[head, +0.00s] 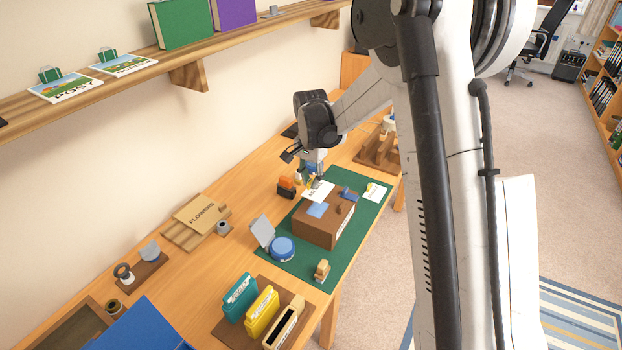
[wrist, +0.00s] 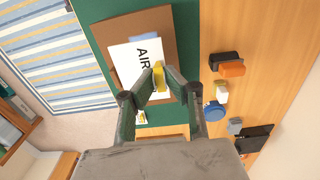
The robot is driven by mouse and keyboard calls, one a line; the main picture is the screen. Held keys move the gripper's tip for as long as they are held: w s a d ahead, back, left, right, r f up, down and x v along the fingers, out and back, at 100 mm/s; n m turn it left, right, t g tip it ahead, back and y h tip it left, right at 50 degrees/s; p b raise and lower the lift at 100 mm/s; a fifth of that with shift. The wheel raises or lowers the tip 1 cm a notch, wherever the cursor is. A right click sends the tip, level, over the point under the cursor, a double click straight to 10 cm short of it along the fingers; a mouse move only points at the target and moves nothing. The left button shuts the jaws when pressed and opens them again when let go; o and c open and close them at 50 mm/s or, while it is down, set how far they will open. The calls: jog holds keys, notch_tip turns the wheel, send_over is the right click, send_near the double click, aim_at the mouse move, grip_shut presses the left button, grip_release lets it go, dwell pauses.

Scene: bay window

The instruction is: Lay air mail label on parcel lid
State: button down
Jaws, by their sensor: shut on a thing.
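The air mail label is a white card lettered "AIR", with the rest of its text hidden; it shows in the wrist view (wrist: 130,64) and the head view (head: 319,192). My gripper (wrist: 160,82) is shut on a yellow tab on the label; in the head view it (head: 315,181) is at the parcel's far end. The brown parcel (head: 318,232) stands on a green mat. In the wrist view the label overlaps the parcel lid (wrist: 155,24), somewhat askew to its edges. I cannot tell whether label and lid touch. A blue piece (head: 317,209) lies on the lid.
A dark-blue item (head: 349,194) is at the parcel's right. A white card with yellow (head: 375,190) lies on the mat (head: 300,266). An orange-and-black item (head: 287,187) stands to the left, a round blue tin (head: 282,248) and wooden stamp (head: 322,270) nearer. A shelf (head: 190,70) runs above.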

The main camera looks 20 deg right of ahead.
aim_at(311, 206)
jog(key=shift+f+b, duration=2.4)
jog(key=shift+f, duration=0.85)
jog(key=shift+b, duration=0.4)
jog(key=shift+f+b, duration=0.5)
jog(key=shift+b, duration=0.25)
dwell(1.6)
jog(key=c, duration=1.7)
grip_release()
jog(key=shift+r+p, duration=1.65)
jog(key=shift+r, duration=1.85)
